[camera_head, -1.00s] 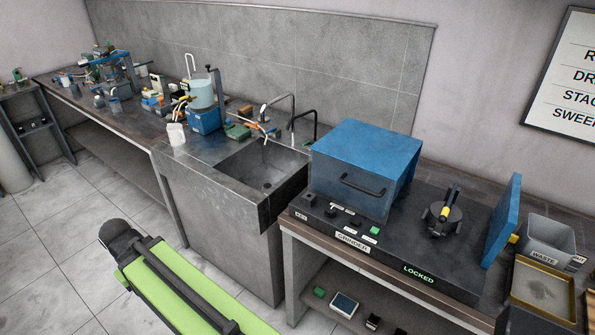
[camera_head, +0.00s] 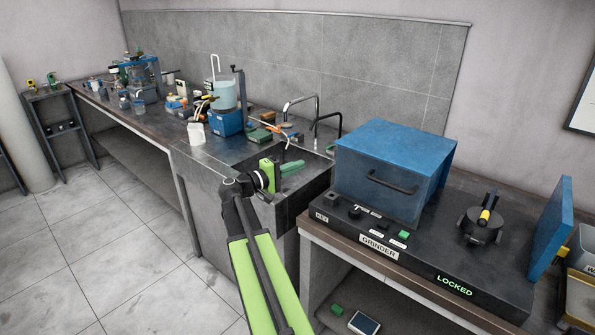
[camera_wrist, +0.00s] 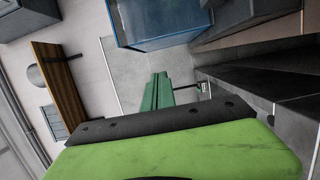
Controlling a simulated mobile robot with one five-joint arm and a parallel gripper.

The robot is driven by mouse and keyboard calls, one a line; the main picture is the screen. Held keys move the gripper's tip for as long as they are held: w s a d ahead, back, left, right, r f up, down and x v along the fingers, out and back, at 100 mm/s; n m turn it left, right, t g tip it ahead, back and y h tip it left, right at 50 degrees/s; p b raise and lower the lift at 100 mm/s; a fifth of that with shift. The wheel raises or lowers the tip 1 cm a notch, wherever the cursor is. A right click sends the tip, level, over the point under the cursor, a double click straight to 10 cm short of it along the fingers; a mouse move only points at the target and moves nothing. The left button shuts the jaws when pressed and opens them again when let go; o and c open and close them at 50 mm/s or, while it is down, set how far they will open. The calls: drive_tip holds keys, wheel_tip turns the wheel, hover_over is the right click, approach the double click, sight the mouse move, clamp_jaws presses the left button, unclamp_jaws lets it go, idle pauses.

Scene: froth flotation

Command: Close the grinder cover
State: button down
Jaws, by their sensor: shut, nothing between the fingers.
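The grinder (camera_head: 380,246) has a long black base with a green "LOCKED" display (camera_head: 455,285). Its blue box-shaped cover (camera_head: 390,165), with a black bar handle (camera_head: 392,183), sits over the left part of the base. A dark round pot with a yellow-banded clamp (camera_head: 482,222) stands uncovered to its right. A blue upright end plate (camera_head: 550,226) stands at the base's right end. My gripper (camera_head: 300,166), with green fingers, is shut and empty over the sink, left of the cover and apart from it. In the wrist view its fingers (camera_wrist: 160,78) point toward a blue surface (camera_wrist: 160,22), probably the cover.
The sink (camera_head: 313,185) with two faucets lies left of the grinder. A waste bin (camera_head: 582,250) stands at the far right. The bench (camera_head: 150,115) on the left carries several instruments. A shelf below the grinder holds small items. The floor at left is clear.

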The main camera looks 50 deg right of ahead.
drive_tip(key=s+d, duration=0.5)
drive_tip(key=d, duration=0.2)
drive_tip(key=shift+s, duration=0.35)
drive_tip(key=shift+a, duration=0.1)
